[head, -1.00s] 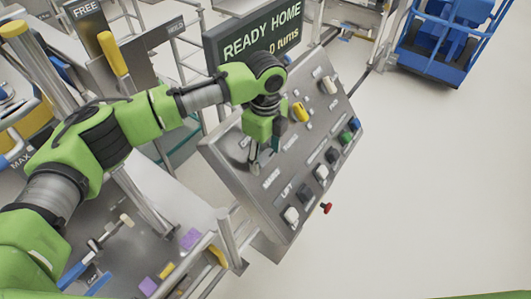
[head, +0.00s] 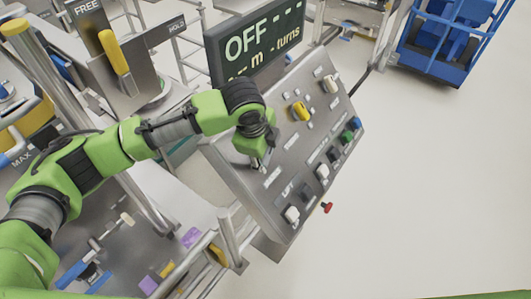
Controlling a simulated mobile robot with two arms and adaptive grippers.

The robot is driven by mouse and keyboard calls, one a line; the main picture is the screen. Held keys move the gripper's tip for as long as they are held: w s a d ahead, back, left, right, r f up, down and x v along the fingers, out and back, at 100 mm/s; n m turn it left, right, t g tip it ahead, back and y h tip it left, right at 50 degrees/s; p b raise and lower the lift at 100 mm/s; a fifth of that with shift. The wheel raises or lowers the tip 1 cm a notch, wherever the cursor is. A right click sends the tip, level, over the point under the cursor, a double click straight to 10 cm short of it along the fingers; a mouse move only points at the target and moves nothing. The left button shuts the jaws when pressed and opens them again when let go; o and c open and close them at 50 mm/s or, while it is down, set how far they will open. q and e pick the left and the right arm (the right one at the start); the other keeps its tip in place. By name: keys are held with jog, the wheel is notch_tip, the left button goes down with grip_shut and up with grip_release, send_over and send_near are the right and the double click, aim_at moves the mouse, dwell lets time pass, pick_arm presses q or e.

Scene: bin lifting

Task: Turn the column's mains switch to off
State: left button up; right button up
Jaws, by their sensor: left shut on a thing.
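The tilted grey control panel (head: 233,183) of the column fills the middle of the head view. My left gripper (head: 262,164) reaches it from the upper left and is at the panel's left part, by a small printed label. It is shut on the mains switch, which is mostly hidden behind the fingers, so its exact angle cannot be read. The display (head: 255,45) above the panel reads "OFF" with dashes, and a line ending in "turns" below. My right gripper is not in view.
The panel also carries a yellow knob (head: 300,111), a white knob (head: 330,84), a white lever near LIFT (head: 292,215), green and blue buttons, and a red knob (head: 327,207) at its edge. A blue cart (head: 440,45) stands upper right. The floor at right is clear.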

pick_arm(q)
jog(key=n+t, duration=0.1)
jog(key=n+t+b, duration=0.1)
jog(key=shift+s+n+t+h, duration=0.2)
jog(key=shift+n+t+h, duration=0.1)
jog(key=shift+h, duration=0.1)
jog(key=shift+s+f+n+t+b, duration=0.1)
jog(key=shift+n+t+b, duration=0.25)
jog(key=shift+n+t, duration=0.2)
jog(key=shift+s+f+n+t+b, duration=0.1)
jog(key=shift+n+t+b, duration=0.25)
jog(key=shift+n+t, duration=0.15)
jog(key=n+t+b, duration=0.3)
jog(key=shift+s+f+y, duration=0.15)
jog(key=shift+f+y, duration=0.05)
jog(key=shift+y, duration=0.2)
jog(key=shift+a+r+n+t+y+b, duration=0.1)
jog(key=shift+n+t+y+b, duration=0.5)
jog(key=shift+n+t+b, duration=0.65)
jog(key=shift+r, duration=0.1)
jog(key=o, duration=1.1)
